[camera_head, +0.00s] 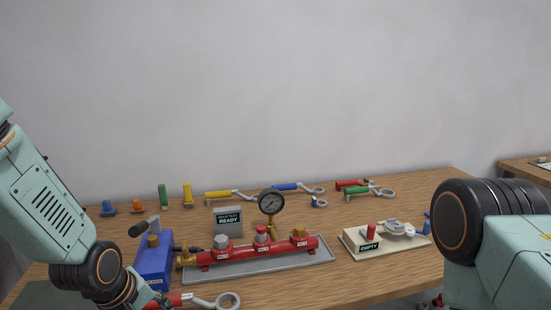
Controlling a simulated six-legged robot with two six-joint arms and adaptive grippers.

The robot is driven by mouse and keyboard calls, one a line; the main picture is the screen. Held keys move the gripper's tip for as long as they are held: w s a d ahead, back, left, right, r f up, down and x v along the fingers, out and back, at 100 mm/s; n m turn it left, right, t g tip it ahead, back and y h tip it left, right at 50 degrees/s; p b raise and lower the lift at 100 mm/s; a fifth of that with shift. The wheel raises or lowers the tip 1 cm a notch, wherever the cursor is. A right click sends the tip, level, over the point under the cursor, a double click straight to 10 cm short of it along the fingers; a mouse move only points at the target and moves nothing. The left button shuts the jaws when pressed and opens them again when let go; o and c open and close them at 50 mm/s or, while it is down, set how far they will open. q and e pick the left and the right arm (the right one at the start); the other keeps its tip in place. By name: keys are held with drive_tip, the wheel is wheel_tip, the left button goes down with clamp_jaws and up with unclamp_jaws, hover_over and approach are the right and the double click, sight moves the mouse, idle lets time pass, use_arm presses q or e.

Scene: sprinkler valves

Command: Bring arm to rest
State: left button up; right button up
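My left arm (45,195) comes in from the left and runs down past the bottom edge. Its fingers do not show. My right arm (500,245) fills the lower right corner, and its gripper is outside the picture. A red-handled ring wrench (228,299) lies at the bottom edge beside my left wrist, its handle partly cut off; I cannot tell whether it is held. A red manifold (260,251) with several valves sits on a grey tray (290,266). A pressure gauge (271,203) stands behind it.
A blue pump box (154,265) stands left of the manifold. A READY display (228,221) stands behind it. Yellow (220,195), blue (287,187) and green (357,191) wrenches lie at the table's back. A cream tray marked EMPTY (370,248) sits right.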

use_arm(q)
drive_tip(key=s+d+f+m+b, duration=0.1)
drive_tip(key=s+f+m+b, duration=0.25)
drive_tip(key=s+f, duration=0.4)
drive_tip(key=s+f+m+b, duration=0.3)
drive_tip(key=s+f+m, duration=0.2)
drive_tip(key=f, duration=0.6)
drive_tip(key=s+f+g+b, duration=0.2)
drive_tip(key=s+f, duration=0.3)
drive_tip(key=s, duration=0.3)
drive_tip(key=s+f+m+g+y+b, duration=0.1)
drive_tip(key=s+f+g+b, duration=0.1)
drive_tip(key=s+f, duration=0.4)
drive_tip(key=shift+s+f+b, duration=0.25)
drive_tip(key=shift+s+b, duration=0.25)
drive_tip(key=shift+s, duration=0.45)
drive_tip(key=shift+d, duration=0.15)
